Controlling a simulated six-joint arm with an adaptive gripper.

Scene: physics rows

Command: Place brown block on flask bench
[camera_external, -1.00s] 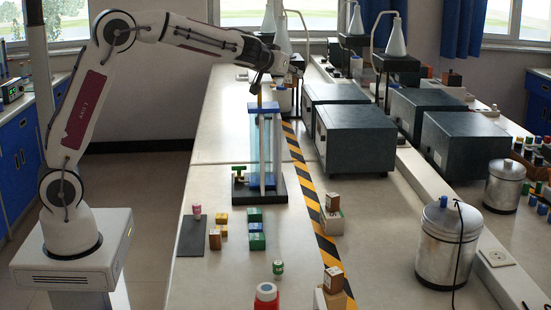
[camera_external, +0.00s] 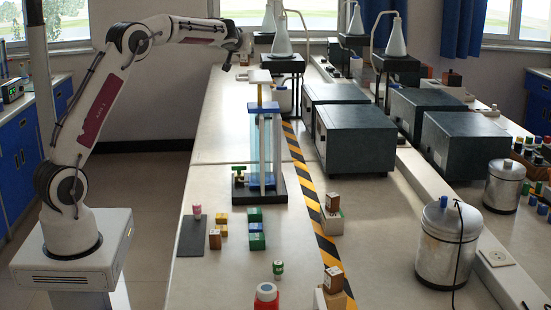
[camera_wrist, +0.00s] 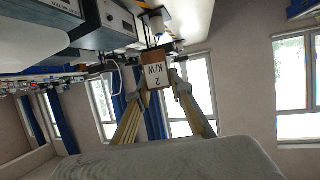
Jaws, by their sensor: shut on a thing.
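The brown block (camera_wrist: 154,76), with a white label face reading "2 K/W", sits between the two fingertips of my gripper (camera_wrist: 160,88) in the wrist view, which looks upside down. My gripper is shut on it. In the external view my gripper (camera_external: 241,59) is in the air at the back of the near bench, left of the flask bench; the block is too small to make out there. The flask bench (camera_external: 280,66) looks to be the dark stand under a white conical flask (camera_external: 282,42). My gripper is apart from it.
A blue-framed column (camera_external: 265,145) with a pale top plate (camera_external: 259,76) stands just in front of the flask bench. A large grey box (camera_external: 355,138) is to the right. Small coloured blocks (camera_external: 255,225) lie nearer. The bench top at left of the column is clear.

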